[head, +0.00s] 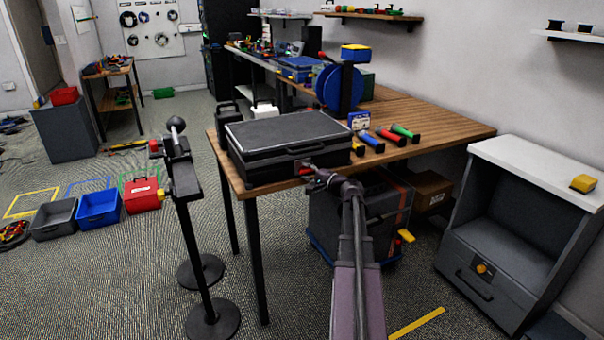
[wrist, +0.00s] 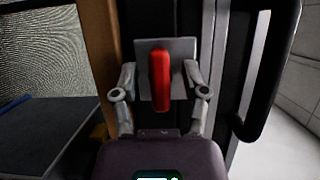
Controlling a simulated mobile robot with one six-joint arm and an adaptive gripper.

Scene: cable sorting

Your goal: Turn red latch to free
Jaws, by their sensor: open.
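The red latch (wrist: 160,82) is a rounded bar on a light grey plate (wrist: 188,52). It stands upright in the wrist view. In the head view a small bit of the red latch (head: 304,171) shows at the front of the black case (head: 262,156), which lies closed on the wooden table. My gripper (wrist: 160,77) is open, with one finger on each side of the latch and gaps between. In the head view my gripper (head: 313,177) is at the case's front, hiding part of the latch area.
A black handle (wrist: 268,70) stands out right of the latch in the wrist view. Blue, red and green handled tools (head: 386,137) lie on the table (head: 440,118) right of the case. A black post stand (head: 188,205) is on the left. A grey cabinet (head: 520,215) stands right.

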